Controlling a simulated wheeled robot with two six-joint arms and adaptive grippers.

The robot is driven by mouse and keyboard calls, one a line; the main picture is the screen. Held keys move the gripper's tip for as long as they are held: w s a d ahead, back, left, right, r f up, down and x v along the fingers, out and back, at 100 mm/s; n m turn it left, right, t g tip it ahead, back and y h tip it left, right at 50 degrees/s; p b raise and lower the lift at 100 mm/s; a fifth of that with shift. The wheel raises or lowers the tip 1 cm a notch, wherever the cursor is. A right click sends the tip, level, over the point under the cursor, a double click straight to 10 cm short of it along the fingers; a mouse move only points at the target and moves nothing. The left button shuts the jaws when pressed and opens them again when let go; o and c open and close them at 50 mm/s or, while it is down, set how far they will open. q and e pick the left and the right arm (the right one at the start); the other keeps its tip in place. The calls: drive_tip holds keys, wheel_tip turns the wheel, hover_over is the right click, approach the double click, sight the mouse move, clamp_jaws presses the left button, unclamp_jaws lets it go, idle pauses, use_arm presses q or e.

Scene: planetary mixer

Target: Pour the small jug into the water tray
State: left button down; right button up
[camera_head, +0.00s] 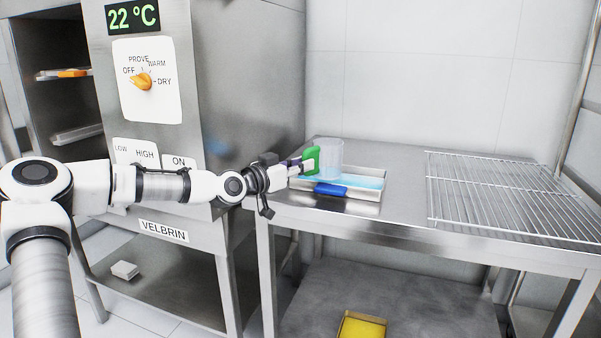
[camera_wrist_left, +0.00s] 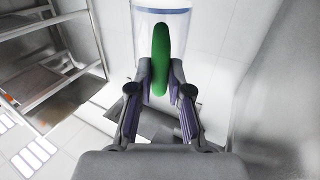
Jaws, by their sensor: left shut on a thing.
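The small jug (camera_head: 329,153) is clear with a green handle (camera_head: 311,159). In the head view it looks upright, over or just behind the left part of the water tray (camera_head: 366,208); I cannot tell whether it touches anything below. The shallow metal tray holds light blue water and has a dark blue piece at its front. My left gripper (camera_head: 303,166) is shut on the green handle. In the left wrist view the handle (camera_wrist_left: 160,58) lies between the fingers (camera_wrist_left: 161,78), with the clear jug wall (camera_wrist_left: 177,22) beyond. My right gripper is not in view.
A steel cabinet with an orange dial (camera_head: 143,81) and a 22 °C display stands left of the table (camera_head: 400,217). A wire rack (camera_head: 510,192) covers the table's right part. A yellow container (camera_head: 361,326) sits on the lower shelf. Bare tabletop lies between tray and rack.

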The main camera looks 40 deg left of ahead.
use_arm(q)
drive_tip(key=shift+w+f, duration=0.15)
drive_tip(key=shift+f, duration=0.25)
drive_tip(key=shift+r, duration=0.1)
wheel_tip(320, 180, up, 4)
drive_tip(key=p, duration=0.4)
drive_tip(key=shift+r, duration=0.1)
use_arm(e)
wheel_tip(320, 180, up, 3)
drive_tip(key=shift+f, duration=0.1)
